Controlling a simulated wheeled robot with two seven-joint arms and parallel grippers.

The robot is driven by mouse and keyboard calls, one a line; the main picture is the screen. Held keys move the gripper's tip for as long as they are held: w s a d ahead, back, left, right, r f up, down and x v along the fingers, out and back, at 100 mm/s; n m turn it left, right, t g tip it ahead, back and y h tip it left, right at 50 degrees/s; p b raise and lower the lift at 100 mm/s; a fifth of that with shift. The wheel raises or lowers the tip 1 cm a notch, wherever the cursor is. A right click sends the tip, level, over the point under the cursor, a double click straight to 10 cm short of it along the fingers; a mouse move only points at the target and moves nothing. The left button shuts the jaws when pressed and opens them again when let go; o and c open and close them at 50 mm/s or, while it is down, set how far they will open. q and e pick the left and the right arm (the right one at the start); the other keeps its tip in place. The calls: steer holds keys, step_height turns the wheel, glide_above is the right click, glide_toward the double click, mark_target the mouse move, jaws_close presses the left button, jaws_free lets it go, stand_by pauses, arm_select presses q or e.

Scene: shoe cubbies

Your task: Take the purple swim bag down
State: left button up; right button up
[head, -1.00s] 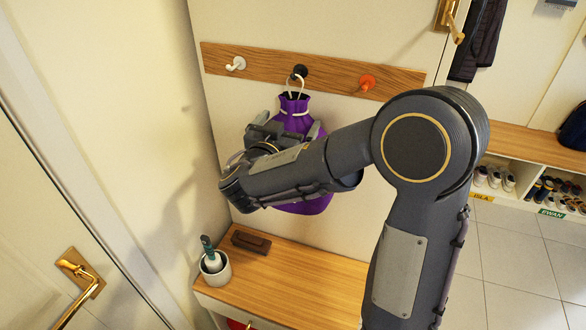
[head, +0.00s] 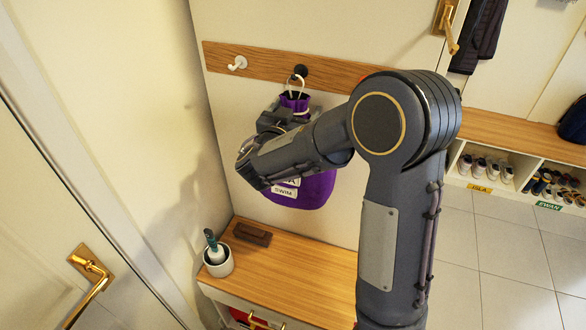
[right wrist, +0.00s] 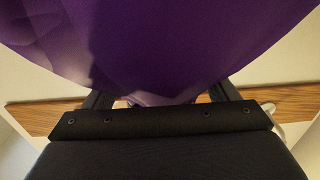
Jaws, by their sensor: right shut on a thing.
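The purple swim bag (head: 303,190) hangs in front of the wall, with a white label reading SWIM low on it. Its white cord loop (head: 296,82) is at the black peg (head: 300,71); I cannot tell whether it still bears on the peg. My right gripper (head: 287,119) is shut on the upper part of the bag, just below the gathered neck. My arm hides part of the bag. In the right wrist view the purple cloth (right wrist: 165,50) fills the top, between the fingers. My left gripper is not in view.
A wooden peg rail (head: 270,65) holds a white peg (head: 238,62) at left. Below is a wooden bench top (head: 285,275) with a cup holding a brush (head: 217,258) and a brown block (head: 253,234). A door with a brass handle (head: 92,272) stands at left.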

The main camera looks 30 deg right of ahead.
steer(key=c, duration=0.5)
steer(key=shift+r, duration=0.1)
steer(key=shift+c, duration=0.4)
